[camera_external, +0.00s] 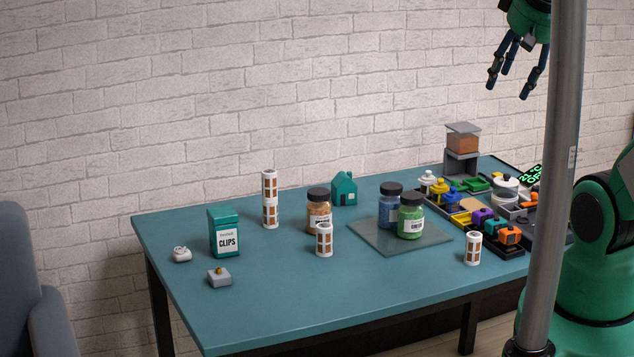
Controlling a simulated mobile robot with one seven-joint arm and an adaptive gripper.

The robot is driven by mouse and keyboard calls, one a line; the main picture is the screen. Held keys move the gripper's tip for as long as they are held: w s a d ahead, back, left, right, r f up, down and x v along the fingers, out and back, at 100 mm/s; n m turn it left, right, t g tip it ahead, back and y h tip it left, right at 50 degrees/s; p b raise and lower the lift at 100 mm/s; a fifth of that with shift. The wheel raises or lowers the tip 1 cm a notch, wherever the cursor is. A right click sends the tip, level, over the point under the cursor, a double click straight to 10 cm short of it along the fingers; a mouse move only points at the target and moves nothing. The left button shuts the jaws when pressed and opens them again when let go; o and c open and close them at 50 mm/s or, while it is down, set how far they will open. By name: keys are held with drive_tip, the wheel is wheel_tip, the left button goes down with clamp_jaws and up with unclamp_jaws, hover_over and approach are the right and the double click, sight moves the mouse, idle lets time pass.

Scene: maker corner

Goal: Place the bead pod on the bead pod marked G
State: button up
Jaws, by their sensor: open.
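Several white cylinders with brown windows look like the bead pods. One stands upright on another in a two-high stack (270,199) at the back left of the table. One single pod (324,240) stands upright in front of the orange-filled jar. Another single pod (473,248) stands near the front right edge. No letter G is readable on any of them. My gripper (510,82) is open and empty, high above the table's back right, far from all the pods. Its fingers point down.
The teal table (330,305) has free room at its front middle. An orange-filled jar (319,207), blue jar (390,208) and green jar (411,218) stand mid-table. A CLIPS box (224,234) is left. Trays of small parts (487,243) crowd the right. A grey pole (560,160) crosses the view.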

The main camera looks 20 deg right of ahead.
drive_tip(key=shift+s+d+f, duration=0.1)
drive_tip(key=shift+s+f, duration=0.2)
drive_tip(key=shift+s, duration=0.35)
drive_tip(key=shift+s+d+f, duration=0.1)
drive_tip(key=shift+s+f, duration=0.2)
drive_tip(key=shift+s, duration=0.3)
idle(0.5)
